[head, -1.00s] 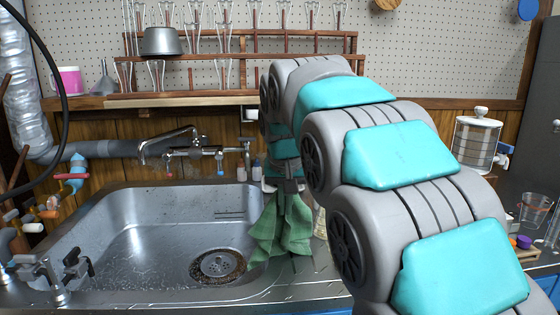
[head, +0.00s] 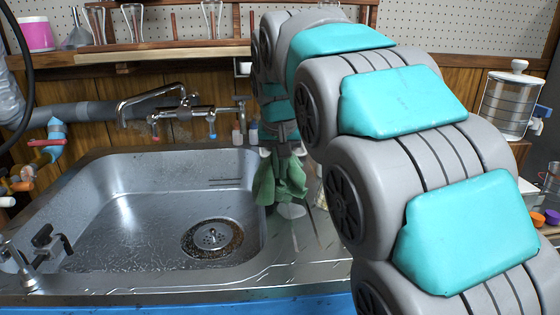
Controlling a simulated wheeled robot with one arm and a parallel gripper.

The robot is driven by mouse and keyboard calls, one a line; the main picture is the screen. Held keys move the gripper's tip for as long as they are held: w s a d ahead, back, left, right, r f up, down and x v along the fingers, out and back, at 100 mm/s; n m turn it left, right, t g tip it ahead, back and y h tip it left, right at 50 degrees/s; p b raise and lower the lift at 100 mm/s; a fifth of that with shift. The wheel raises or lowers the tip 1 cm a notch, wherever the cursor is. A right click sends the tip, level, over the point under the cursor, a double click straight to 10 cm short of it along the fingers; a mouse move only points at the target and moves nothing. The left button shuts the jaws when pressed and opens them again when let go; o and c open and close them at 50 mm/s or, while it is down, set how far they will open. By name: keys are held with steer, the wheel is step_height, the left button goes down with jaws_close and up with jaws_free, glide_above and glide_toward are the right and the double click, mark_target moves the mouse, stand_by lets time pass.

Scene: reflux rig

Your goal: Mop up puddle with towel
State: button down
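A green towel (head: 279,183) hangs bunched from my gripper (head: 280,151), just right of the sink basin's right rim. My gripper points down and its fingers are shut on the top of the towel. The towel's lower end is at or close above the metal counter (head: 290,238); I cannot tell whether it touches. A small pale, shiny patch, likely the puddle (head: 291,210), shows on the counter right below the towel. The towel may hide part of it, and my arm hides the counter farther right.
The steel sink (head: 120,225) with its drain (head: 213,238) lies left of the towel. A faucet (head: 150,105) and small bottles (head: 237,135) stand behind it. A glass jar (head: 508,103) stands at the right.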

steer(key=shift+f+b, duration=0.55)
steer(key=shift+f, duration=1.05)
jaws_free()
